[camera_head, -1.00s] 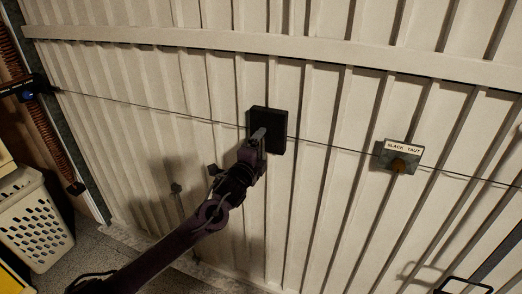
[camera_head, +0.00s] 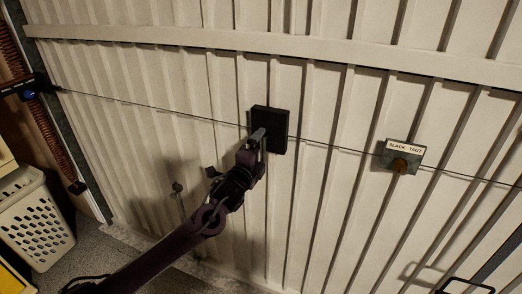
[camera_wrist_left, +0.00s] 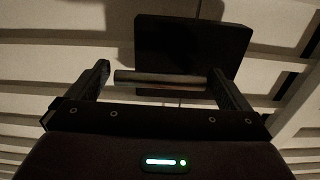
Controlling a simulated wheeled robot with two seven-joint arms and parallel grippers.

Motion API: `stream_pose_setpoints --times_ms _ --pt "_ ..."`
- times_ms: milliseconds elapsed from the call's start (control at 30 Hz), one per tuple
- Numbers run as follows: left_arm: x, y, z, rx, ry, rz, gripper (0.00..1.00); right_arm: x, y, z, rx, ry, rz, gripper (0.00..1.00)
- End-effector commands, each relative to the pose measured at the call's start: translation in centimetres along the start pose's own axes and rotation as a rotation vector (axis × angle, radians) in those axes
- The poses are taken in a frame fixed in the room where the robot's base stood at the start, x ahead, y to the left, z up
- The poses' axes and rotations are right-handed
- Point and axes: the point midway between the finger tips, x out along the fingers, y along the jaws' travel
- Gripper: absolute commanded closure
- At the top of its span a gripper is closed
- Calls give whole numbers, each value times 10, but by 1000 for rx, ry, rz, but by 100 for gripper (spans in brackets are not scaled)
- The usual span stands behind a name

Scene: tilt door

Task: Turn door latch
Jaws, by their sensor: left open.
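The door latch is a black box (camera_head: 273,130) on the pale ribbed door, with a grey metal lever (camera_head: 257,134) pointing out from its left side. In the left wrist view the box (camera_wrist_left: 192,40) sits above and beyond the jaws, and the lever (camera_wrist_left: 160,78) lies across the gap between them. My left gripper (camera_head: 252,146) is at the lever. In the left wrist view its two fingers (camera_wrist_left: 168,82) stand apart, one near each end of the lever; I cannot tell whether they touch it. My right gripper is not in view.
A thin cable (camera_head: 334,145) runs across the door through the latch area. A small box labelled "SLACK TAUT" (camera_head: 404,153) is at the right. A white perforated basket (camera_head: 36,222) stands at the lower left beside a rusty spring (camera_head: 48,125). A wide rail (camera_head: 300,51) crosses the door above.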

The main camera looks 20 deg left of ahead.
Motion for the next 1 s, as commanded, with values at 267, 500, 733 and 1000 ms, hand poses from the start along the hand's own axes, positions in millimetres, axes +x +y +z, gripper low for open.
stream_pose_setpoints --times_ms 267,500,733,1000 --pt "-46 3 -1 2 3 3 0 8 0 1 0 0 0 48" --pt "-62 1 0 1 1 2 0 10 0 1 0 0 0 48" --pt "-62 0 0 1 1 1 0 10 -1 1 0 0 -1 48" --pt "-61 7 1 -8 -4 12 0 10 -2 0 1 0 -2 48"
